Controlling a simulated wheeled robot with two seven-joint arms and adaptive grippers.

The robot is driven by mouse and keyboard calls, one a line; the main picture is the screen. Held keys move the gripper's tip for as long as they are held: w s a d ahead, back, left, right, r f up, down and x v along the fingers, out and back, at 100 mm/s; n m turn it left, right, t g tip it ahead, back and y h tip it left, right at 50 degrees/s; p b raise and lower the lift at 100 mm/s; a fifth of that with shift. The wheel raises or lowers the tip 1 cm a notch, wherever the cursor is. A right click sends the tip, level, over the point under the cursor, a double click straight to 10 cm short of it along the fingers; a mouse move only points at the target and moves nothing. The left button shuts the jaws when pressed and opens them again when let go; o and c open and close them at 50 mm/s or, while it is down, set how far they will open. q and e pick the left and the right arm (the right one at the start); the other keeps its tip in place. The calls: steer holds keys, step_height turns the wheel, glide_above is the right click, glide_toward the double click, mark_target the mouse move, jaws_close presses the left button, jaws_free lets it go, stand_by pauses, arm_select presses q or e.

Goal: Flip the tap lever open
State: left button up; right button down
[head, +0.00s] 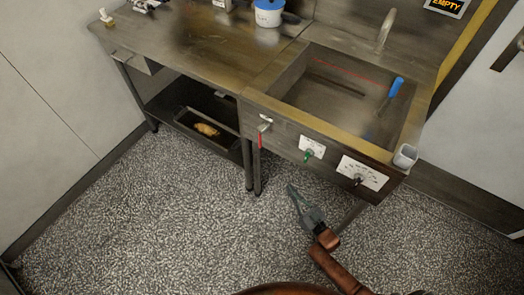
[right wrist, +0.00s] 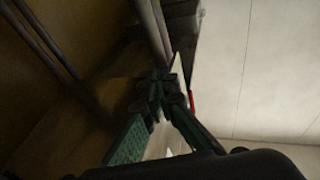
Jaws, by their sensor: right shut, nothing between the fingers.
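On the front panel of the sink unit, a small metal tap fitting (head: 265,124) carries a red lever (head: 261,139) that hangs down. A small red piece (right wrist: 191,102), likely the same lever, shows in the right wrist view just right of the fingertips. My right gripper (head: 291,188) is shut and empty, below and to the right of the red lever and apart from it in the head view. In the right wrist view the fingertips (right wrist: 160,83) meet. My left gripper is out of view.
A green knob (head: 307,156) and a black knob (head: 358,180) on white plates sit right of the lever. The sink basin (head: 325,95) holds a blue-handled tool (head: 394,88). A lower shelf holds a tray (head: 183,121). The floor in front is clear.

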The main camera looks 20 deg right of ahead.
arm_select(q)
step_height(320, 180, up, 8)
steer(key=b, duration=0.4)
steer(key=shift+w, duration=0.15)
arm_select(e)
step_height(320, 180, up, 12)
steer(key=a+n+t+y, duration=0.2)
steer(key=t+y, duration=0.1)
steer(key=y, duration=0.2)
steer(key=shift+a+t+y, duration=0.2)
steer(key=shift+t+y, duration=0.1)
steer(key=shift+t, duration=0.1)
steer(key=shift+w, duration=0.1)
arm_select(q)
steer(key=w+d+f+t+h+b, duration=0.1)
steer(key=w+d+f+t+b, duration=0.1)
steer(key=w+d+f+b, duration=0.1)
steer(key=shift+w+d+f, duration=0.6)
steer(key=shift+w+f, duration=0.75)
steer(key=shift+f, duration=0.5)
arm_select(e)
steer(key=w+f+x, duration=0.1)
steer(key=f+x, duration=0.1)
steer(key=x, duration=1)
steer(key=shift+w+a+r, duration=0.3)
steer(key=shift+w+a, duration=0.2)
steer(key=shift+w, duration=0.15)
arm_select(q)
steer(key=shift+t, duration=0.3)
